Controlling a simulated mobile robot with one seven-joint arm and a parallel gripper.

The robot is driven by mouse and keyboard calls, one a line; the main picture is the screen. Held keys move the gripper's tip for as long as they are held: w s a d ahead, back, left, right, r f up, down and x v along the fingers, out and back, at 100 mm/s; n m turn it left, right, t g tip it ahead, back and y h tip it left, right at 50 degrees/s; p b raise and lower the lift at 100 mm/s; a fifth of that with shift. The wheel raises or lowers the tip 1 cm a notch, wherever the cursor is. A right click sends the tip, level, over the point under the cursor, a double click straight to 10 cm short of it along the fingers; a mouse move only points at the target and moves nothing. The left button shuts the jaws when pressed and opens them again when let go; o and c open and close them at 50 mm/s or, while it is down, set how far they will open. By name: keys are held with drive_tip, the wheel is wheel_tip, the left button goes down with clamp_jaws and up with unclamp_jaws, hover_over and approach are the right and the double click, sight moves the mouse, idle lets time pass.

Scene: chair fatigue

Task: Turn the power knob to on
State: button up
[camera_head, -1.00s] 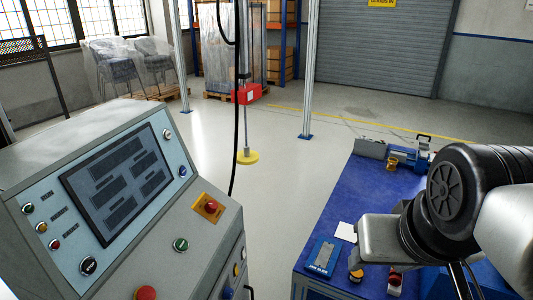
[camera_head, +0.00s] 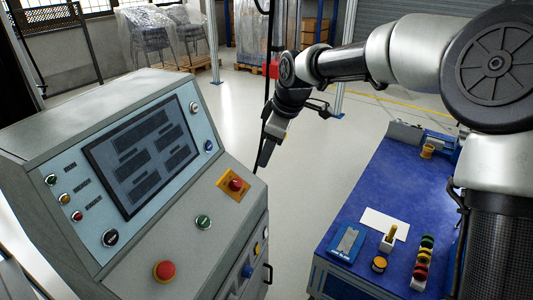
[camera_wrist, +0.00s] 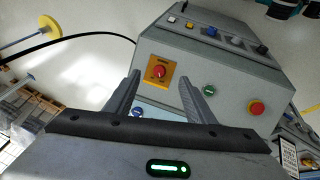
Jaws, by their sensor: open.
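A red knob on a square orange-yellow plate (camera_head: 235,185) is on the right part of the grey console's sloping front. It fits the power knob, but its label is too small to read. In the wrist view the red knob (camera_wrist: 159,72) appears between my two fingers, further off, with its plate facing me. My gripper (camera_head: 265,155) is in the air right of the console, above and to the right of the knob, pointing down. In the wrist view the fingers of my gripper (camera_wrist: 159,79) are apart with nothing between them.
The console (camera_head: 130,262) also has a dark screen (camera_head: 143,155), a green button (camera_head: 203,222) and a red mushroom button (camera_head: 164,270). A black cable hangs near my gripper. A blue table (camera_head: 385,195) with small items stands right. Open floor lies between.

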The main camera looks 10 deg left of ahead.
drive_tip(key=w+a+f+n+y, duration=0.1)
drive_tip(key=a+n, duration=0.1)
drive_tip(key=a, duration=0.1)
drive_tip(key=b, duration=0.2)
approach(238, 182)
drive_tip(key=shift+g, duration=0.3)
drive_tip(key=x, duration=0.8)
drive_tip(key=shift+w+a+f, duration=0.1)
drive_tip(key=shift+w, duration=0.15)
drive_tip(key=c, duration=1)
